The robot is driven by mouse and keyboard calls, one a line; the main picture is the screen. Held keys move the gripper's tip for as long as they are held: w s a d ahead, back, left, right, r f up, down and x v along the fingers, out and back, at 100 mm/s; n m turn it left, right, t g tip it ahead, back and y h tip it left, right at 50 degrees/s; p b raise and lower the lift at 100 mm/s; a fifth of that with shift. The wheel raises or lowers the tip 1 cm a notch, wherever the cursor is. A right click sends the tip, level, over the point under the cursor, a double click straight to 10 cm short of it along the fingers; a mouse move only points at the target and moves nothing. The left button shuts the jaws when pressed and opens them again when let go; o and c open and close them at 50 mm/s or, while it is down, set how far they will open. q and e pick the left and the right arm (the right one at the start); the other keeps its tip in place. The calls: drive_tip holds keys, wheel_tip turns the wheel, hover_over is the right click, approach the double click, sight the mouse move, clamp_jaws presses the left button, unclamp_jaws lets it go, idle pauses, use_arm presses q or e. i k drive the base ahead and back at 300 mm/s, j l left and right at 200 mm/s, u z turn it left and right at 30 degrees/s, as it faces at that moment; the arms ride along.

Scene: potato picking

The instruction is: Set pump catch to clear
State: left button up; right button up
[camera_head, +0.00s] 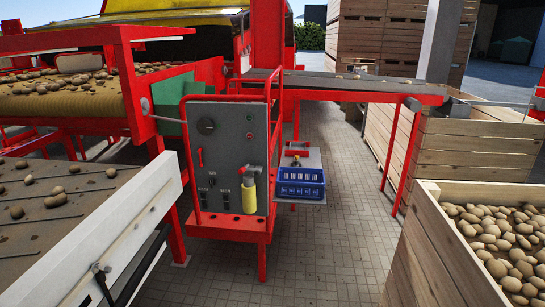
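A grey control panel (228,155) stands upright in a red frame near the middle. Neither of my grippers is in view.
A blue crate (301,183) sits on a small shelf right of the panel. A conveyor with potatoes (60,265) fills the lower left. A wooden box of potatoes (425,245) stands at the lower right. The tiled floor (310,260) between them is clear.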

sight(257, 170)
drive_tip(key=i, duration=1.4)
drive_tip(key=i+j+z, duration=0.1)
drive_tip(key=i, duration=1.25)
